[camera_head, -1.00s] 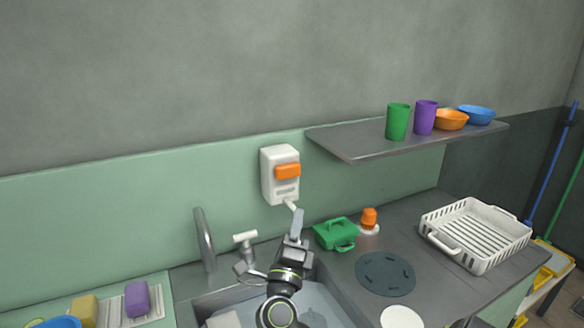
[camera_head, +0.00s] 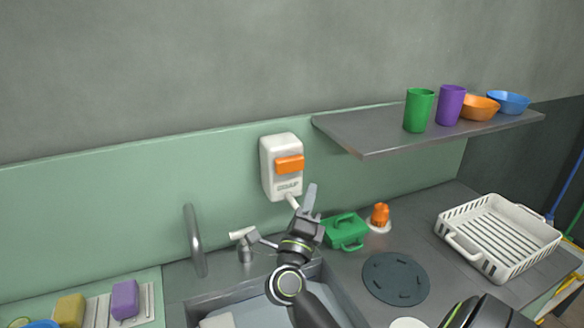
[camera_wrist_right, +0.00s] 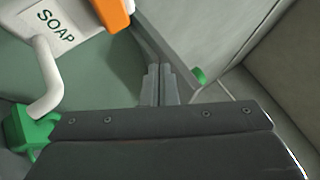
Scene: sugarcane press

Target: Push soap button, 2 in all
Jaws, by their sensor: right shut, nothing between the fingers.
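The white soap dispenser (camera_head: 281,178) hangs on the green wall panel above the sink. Its orange button (camera_head: 289,164) sits on its front. In the right wrist view the dispenser (camera_wrist_right: 62,22) shows at the upper left with the word SOAP, its spout and part of the orange button (camera_wrist_right: 108,12). My right gripper (camera_head: 310,194) is shut and empty. It points up, below and to the right of the button, apart from it in the head view. In the right wrist view the closed fingers (camera_wrist_right: 158,75) are right of and below the button. My left gripper is not in view.
A grey shelf (camera_head: 350,133) with cups and bowls juts out at the right. Below are the sink (camera_head: 235,301), faucet (camera_head: 194,240), green box (camera_head: 345,232), orange-topped item (camera_head: 380,217) and white rack (camera_head: 497,238). Sponges (camera_head: 125,299) lie at the left.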

